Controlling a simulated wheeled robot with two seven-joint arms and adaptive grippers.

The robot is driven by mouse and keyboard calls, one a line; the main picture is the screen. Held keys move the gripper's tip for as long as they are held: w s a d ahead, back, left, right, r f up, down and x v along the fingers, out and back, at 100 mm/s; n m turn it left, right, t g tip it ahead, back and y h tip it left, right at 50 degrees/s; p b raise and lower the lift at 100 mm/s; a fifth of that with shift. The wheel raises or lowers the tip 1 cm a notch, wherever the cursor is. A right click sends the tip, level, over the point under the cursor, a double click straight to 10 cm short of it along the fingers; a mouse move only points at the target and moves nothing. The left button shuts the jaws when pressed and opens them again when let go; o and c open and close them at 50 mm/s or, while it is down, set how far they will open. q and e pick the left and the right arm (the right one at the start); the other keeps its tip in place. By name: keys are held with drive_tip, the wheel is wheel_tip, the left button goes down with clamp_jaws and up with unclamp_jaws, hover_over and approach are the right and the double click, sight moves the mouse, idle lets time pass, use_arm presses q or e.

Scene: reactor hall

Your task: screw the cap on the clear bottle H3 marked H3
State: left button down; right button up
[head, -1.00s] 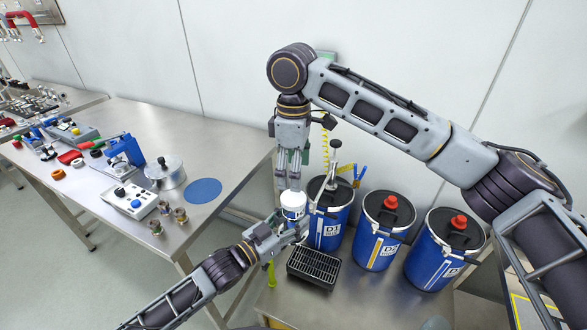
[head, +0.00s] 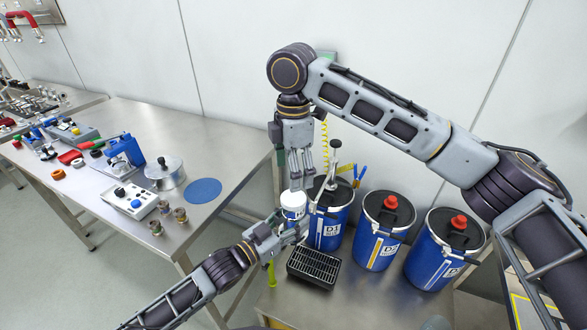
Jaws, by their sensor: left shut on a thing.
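My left gripper (head: 290,236) comes in from the lower left and is shut on a small bottle, which the jaws mostly hide. The white cap (head: 293,198) shows upright just above the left jaws. I cannot read an H3 mark or tell how tightly the cap sits. My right gripper (head: 300,180) points straight down from above, with its fingertips at or just over the cap's top. Whether its fingers touch the cap or are open cannot be made out.
Blue drums stand close on the right: a near one (head: 328,228) with a pump, then a middle one (head: 381,235) and a right one (head: 444,250) with red caps. A black grated tray (head: 313,268) lies below. The left bench holds a pot (head: 165,175) and a blue disc (head: 203,191).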

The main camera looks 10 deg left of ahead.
sight(293, 197)
drive_tip(key=shift+f, duration=0.15)
drive_tip(key=shift+f, duration=3.85)
drive_tip(key=shift+c, duration=0.4)
drive_tip(key=c, duration=1)
drive_tip(key=shift+m, duration=2.4)
drive_tip(key=o, duration=1.2)
drive_tip(key=shift+r, duration=0.1)
